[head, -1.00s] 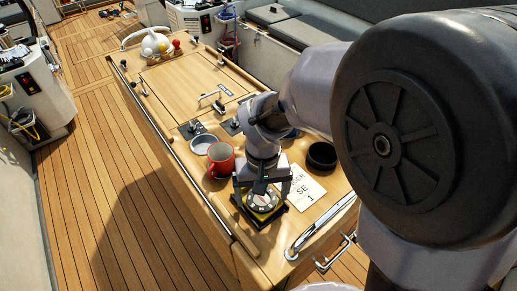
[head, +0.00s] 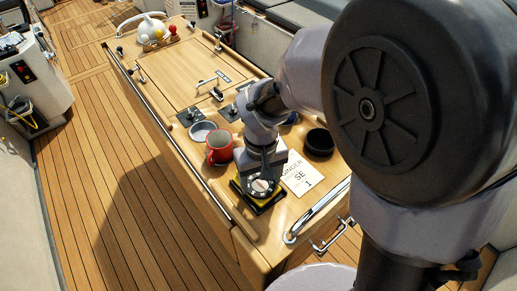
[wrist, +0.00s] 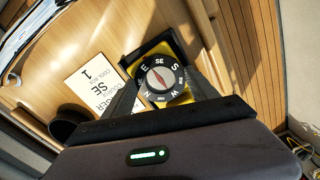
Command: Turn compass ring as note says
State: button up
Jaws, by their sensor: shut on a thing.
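The compass (head: 260,187) sits on a yellow and black base (head: 243,192) near the front end of the wooden table. In the wrist view the compass's black ring (wrist: 176,91) shows white letters, with SE at the top, E to its left and S to its right. A red needle shows on its pale centre. My gripper (wrist: 163,85) is shut on the compass ring, one finger on each side. The note (head: 302,174) lies flat to the right of the compass and reads SE and 1; its smaller text is hard to read.
A red mug (head: 219,151) stands just behind the compass, with a grey dish (head: 202,131) beyond it. A black round holder (head: 320,143) stands behind the note. A metal handrail (head: 318,212) lines the table's front right edge.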

aim_at(261, 184)
jog(key=n+p, duration=0.2)
jog(key=n, duration=0.2)
jog(key=shift+r, duration=0.1)
jog(key=shift+n+p, duration=0.5)
jog(key=shift+n, duration=0.8)
jog(key=o, duration=1.4)
notch_tip(261, 184, up, 17)
jog(key=p, duration=0.6)
jog(key=shift+r, duration=0.15)
